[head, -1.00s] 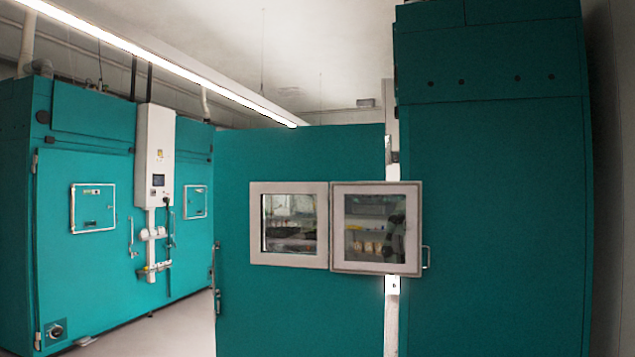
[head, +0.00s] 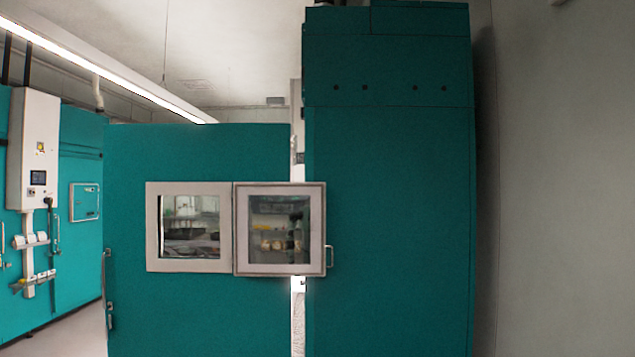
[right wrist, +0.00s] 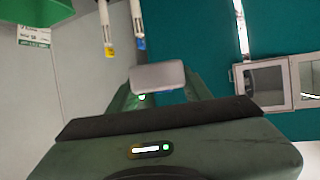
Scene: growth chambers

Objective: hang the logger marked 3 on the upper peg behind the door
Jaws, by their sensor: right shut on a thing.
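In the right wrist view, my right gripper (right wrist: 158,92) is shut on a small grey block with rounded corners (right wrist: 158,75). It may be the logger; no number shows on the side in view. In the head view, a teal door (head: 200,320) stands in the middle, left of a tall teal cabinet (head: 390,220). A narrow pale, partly bright strip (head: 298,320) shows between them. No peg shows in either view, and the space behind the door is hidden. Neither gripper is in the head view.
The door has a framed window (head: 190,266) beside a hinged framed pane (head: 280,270) with a handle. Another teal chamber with a white control box (head: 38,130) stands left. A grey wall (head: 560,200) bounds the right. Two pale rods (right wrist: 104,25) and a green object (right wrist: 35,10) show in the wrist view.

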